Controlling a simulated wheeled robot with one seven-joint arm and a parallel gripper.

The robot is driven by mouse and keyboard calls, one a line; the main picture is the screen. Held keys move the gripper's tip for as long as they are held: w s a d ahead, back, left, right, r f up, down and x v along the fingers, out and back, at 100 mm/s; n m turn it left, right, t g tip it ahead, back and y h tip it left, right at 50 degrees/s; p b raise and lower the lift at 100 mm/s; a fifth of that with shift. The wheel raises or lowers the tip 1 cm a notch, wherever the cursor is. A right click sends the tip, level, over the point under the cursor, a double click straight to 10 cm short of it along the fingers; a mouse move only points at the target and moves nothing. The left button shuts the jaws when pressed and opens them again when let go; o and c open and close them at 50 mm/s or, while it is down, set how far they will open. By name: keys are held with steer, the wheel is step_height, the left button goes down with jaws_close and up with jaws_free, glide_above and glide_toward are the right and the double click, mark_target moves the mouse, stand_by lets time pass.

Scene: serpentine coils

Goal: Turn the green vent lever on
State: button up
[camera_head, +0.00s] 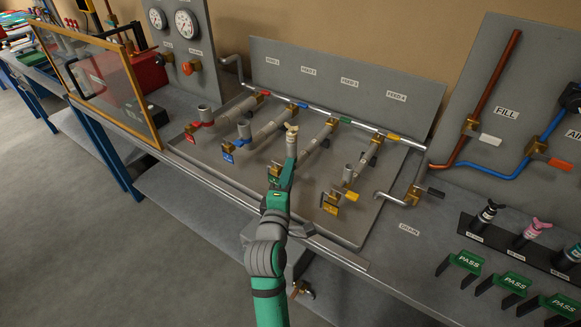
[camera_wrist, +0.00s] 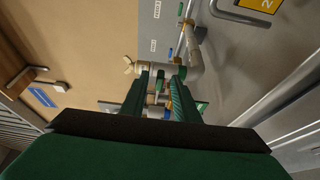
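The green-marked coil is the third in the row; its standpipe has a cream winged cap (camera_head: 292,129), also seen in the wrist view (camera_wrist: 130,66). My gripper (camera_head: 287,168) is in front of this standpipe, just below the cap. In the wrist view my gripper (camera_wrist: 162,86) has its two fingers apart, one each side of the valve area below the grey pipe (camera_wrist: 160,71). The green vent lever cannot be made out clearly: my green fingers cover that place in the head view. Whether a finger touches it cannot be told.
Red (camera_head: 205,124), blue (camera_head: 243,141) and yellow (camera_head: 351,196) vent levers sit on the neighbouring standpipes. A hinged glass panel (camera_head: 100,88) stands at left. A cap rack (camera_head: 512,245) is at right.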

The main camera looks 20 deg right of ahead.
steer(key=shift+x, duration=1.3)
steer(key=shift+c, duration=0.3)
jaws_close()
